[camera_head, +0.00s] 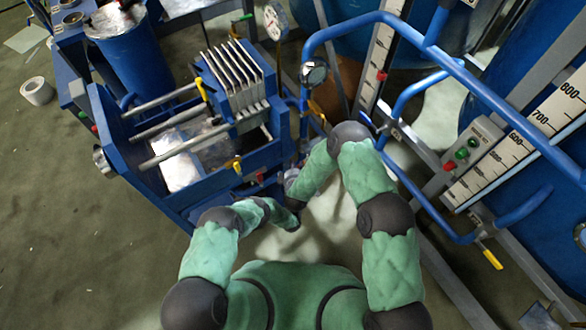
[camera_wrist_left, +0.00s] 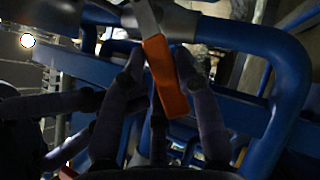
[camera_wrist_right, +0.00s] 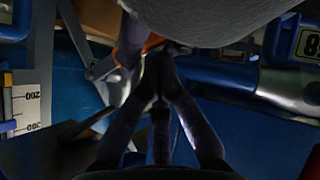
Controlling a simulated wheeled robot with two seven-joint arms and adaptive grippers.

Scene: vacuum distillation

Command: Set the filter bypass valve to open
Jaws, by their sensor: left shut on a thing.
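An orange valve lever (camera_wrist_left: 168,82) on a grey metal valve body shows in the left wrist view; it slants between the fingers of my left gripper (camera_wrist_left: 160,66), which is shut on it. No label on the valve is readable. My right gripper (camera_wrist_right: 160,62) has its fingers drawn together at the tips, with nothing visible between them. A bit of orange (camera_wrist_right: 151,42) shows just beyond its tips. In the head view both forearms reach toward the right side of the blue press, and my own arms hide the fingers and the lever.
The blue press frame (camera_head: 118,150) with stacked plates (camera_head: 238,72) stands at left and has yellow-handled valves (camera_head: 237,165). Blue pipe rails (camera_head: 450,65) and a control box (camera_head: 468,150) crowd the right. A pressure gauge (camera_head: 314,72) is ahead. Floor is open at lower left.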

